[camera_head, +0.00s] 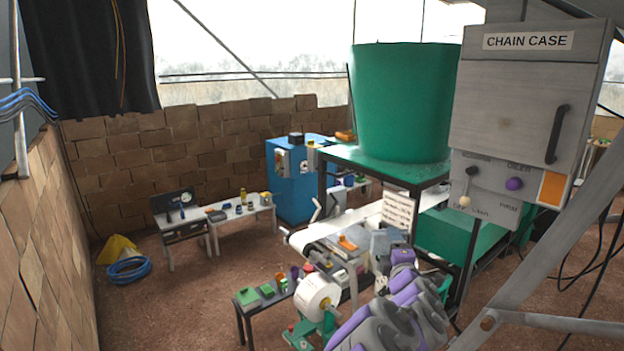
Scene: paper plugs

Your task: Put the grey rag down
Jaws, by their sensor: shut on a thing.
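My grey and purple arm reaches up from the bottom centre. My gripper (401,256) is at its far end, over the near side of the white conveyor table. A grey, soft-looking thing, which I take as the grey rag (386,241), shows just beyond and left of the purple wrist. My gripper is shut on it. The fingers are small and partly hidden by my own wrist, so the exact hold is unclear. I cannot tell whether the rag touches the surface beneath.
An orange piece (347,243) lies left of the rag. A white paper roll (316,295) stands in front, beside a low bench (247,313) with green items. The chain case (525,110) and a large green tub (404,105) stand right.

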